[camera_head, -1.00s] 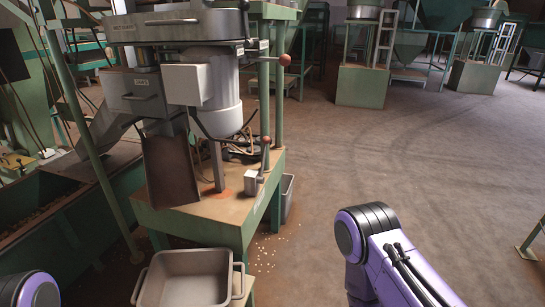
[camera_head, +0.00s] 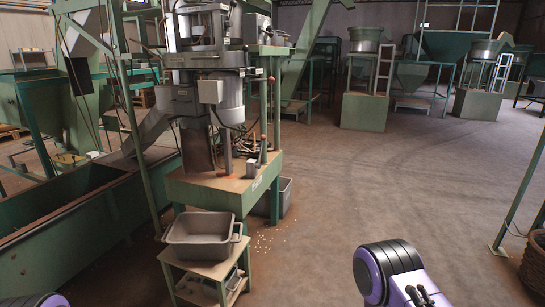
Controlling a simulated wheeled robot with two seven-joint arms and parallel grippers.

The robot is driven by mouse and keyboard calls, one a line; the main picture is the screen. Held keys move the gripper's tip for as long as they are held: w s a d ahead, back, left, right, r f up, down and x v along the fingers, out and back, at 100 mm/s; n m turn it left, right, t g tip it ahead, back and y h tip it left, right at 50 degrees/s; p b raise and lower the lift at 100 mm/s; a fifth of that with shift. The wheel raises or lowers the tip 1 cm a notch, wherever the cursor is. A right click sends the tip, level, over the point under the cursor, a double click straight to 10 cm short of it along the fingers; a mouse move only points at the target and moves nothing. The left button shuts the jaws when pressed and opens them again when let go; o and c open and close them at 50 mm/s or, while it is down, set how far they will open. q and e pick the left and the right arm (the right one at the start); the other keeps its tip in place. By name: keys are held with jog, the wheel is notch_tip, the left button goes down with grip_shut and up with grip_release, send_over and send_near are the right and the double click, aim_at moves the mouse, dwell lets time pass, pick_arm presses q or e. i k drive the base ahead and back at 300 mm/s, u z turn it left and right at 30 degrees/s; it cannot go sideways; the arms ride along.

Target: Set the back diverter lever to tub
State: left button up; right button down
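The green machine bench (camera_head: 225,195) stands left of centre, carrying a grey machine. A short upright lever (camera_head: 264,150) stands near a small grey box on the bench's right edge. A second lever with a small reddish knob (camera_head: 271,80) sticks out higher on the right side. I cannot tell which one is the back diverter lever, or read its setting. A grey metal tub (camera_head: 200,250) stands on a low stand in front of the bench. Only purple parts of my arms show at the bottom edge; both grippers are out of view.
A grey bin (camera_head: 284,198) stands on the floor right of the bench, with nuts scattered nearby. A long green trough (camera_head: 70,215) runs along the left. A wicker basket (camera_head: 535,265) and green post are at the right. The floor (camera_head: 400,180) right of the bench is open.

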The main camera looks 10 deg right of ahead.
aim_at(258, 165)
jog(key=z, duration=0.25)
jog(key=i, duration=0.3)
jog(key=z, duration=0.85)
jog(key=i, duration=1.7)
jog(key=u, duration=1.1)
jog(key=i, duration=0.65)
jog(key=u, duration=0.6)
